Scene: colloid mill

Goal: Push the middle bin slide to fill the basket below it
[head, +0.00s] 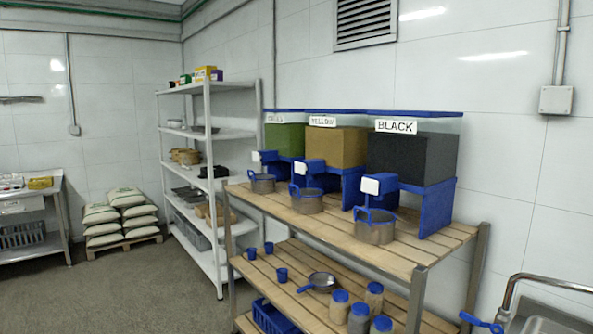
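Three bins with blue lids stand in a row on the wooden table (400,240) in the head view. The middle bin (336,146) is labelled YELLOW and holds yellow-brown material. Its slide (299,168), a white plate on a blue mount, juts out at the lower front. Below it a metal basket (308,203) with a blue handle stands on the table; its contents cannot be made out. The green bin (285,139) is to its left and the BLACK bin (412,156) to its right. Each has a similar slide and basket. My gripper is not in view.
A white shelf rack (210,85) stands behind left. A sink (550,322) is at lower right. Floor (130,290) at lower left is clear.

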